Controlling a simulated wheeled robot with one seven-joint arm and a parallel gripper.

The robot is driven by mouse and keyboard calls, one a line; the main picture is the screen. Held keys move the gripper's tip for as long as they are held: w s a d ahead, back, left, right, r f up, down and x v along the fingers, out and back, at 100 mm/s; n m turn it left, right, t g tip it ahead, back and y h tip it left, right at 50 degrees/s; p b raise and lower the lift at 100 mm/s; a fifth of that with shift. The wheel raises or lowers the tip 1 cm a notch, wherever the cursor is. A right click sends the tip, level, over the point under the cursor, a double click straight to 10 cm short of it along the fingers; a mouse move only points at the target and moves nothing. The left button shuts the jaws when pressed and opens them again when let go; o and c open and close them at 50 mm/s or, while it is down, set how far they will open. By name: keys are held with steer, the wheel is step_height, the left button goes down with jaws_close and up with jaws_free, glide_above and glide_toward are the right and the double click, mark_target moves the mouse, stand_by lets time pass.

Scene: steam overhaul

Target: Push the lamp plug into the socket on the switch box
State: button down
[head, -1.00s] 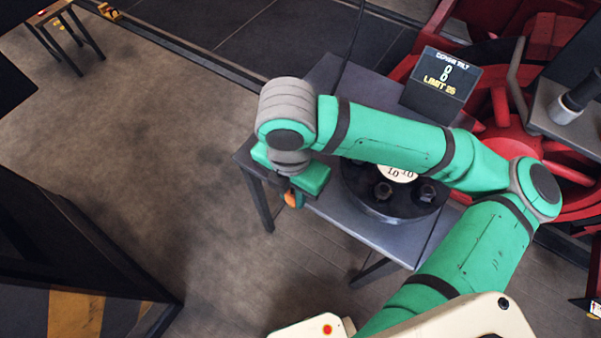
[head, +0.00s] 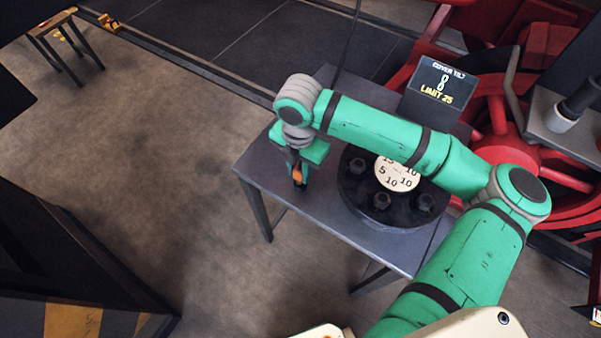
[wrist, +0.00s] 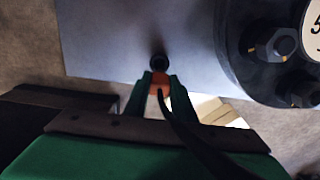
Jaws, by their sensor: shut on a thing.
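My gripper (head: 299,178) is shut on an orange plug (head: 297,174) above the left part of the grey table. In the wrist view the orange plug (wrist: 159,84) sits between my two green fingertips (wrist: 160,88), with a dark cable (wrist: 185,135) running from it toward the lower right. A small round black piece (wrist: 157,62) shows just beyond the plug; I cannot tell whether it is the plug's front end or a socket. I cannot pick out the switch box or its socket for certain in either view.
The grey table (head: 262,172) carries a black round cover (head: 362,203) with bolts and a white dial (head: 397,174), right of my gripper. A display box (head: 441,85) reads 8, limit 25. Red machinery (head: 497,120) stands behind at right. The floor at left is open.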

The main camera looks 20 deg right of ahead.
mark_target(300, 176)
steer(key=shift+w+d+f, duration=0.2)
steer(key=shift+w+f, duration=0.05)
steer(key=shift+f, duration=0.2)
steer(key=shift+w+d+f, duration=0.1)
steer(key=shift+w+f, duration=0.05)
steer(key=shift+f, duration=1.25)
steer(key=shift+f, duration=0.35)
steer(key=c, duration=1.5)
jaws_free()
steer(key=shift+r, duration=0.15)
step_height(300, 176, up, 11)
steer(key=shift+f, duration=0.1)
